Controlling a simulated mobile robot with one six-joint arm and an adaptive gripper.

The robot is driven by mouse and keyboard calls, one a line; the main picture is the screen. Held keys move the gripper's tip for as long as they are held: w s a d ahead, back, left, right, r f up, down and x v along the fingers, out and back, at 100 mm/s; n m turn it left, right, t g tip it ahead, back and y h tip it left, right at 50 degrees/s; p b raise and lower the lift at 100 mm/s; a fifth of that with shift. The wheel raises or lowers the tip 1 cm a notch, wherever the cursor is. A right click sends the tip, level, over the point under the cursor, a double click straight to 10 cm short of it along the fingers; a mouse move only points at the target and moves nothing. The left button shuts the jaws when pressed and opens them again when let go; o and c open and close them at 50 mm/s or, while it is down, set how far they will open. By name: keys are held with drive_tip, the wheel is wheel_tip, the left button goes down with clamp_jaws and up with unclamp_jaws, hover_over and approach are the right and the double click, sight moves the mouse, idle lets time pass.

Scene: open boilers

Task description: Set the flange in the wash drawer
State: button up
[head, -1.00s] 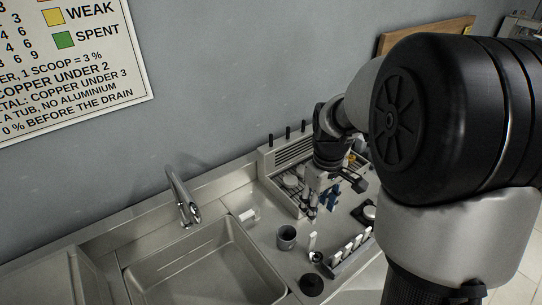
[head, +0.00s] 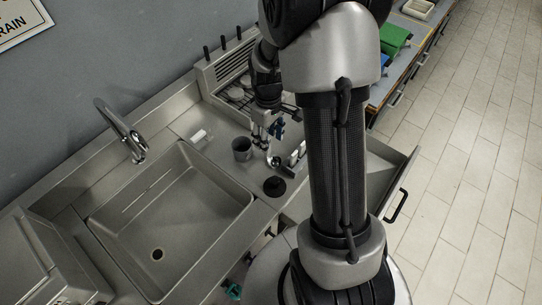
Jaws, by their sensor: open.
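My gripper (head: 274,116) is small in the head view, fingers downward over the back part of the steel worktop. It is open, and my arm partly hides what lies below and to its right. An open drawer (head: 384,160) sticks out to the right of my arm, with a black handle (head: 397,206) on its front. My arm covers its left part, and I cannot tell whether it is the wash drawer. I cannot make out the flange for certain. A black round disc (head: 275,187) lies flat on the worktop, in front of a grey cup (head: 242,149).
A steel sink (head: 170,215) with a tap (head: 122,130) lies to the left. A slatted rack (head: 228,72) stands at the wall. Green (head: 395,38) and blue items lie on a cabinet at the back right. The tiled floor (head: 470,180) at the right is clear.

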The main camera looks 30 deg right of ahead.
drive_tip(key=f+b, duration=0.1)
drive_tip(key=f, duration=0.4)
drive_tip(key=shift+w+f+b, duration=0.1)
drive_tip(key=shift+w+b, duration=0.1)
drive_tip(key=shift+b, duration=0.1)
drive_tip(key=shift+c, duration=0.3)
clamp_jaws()
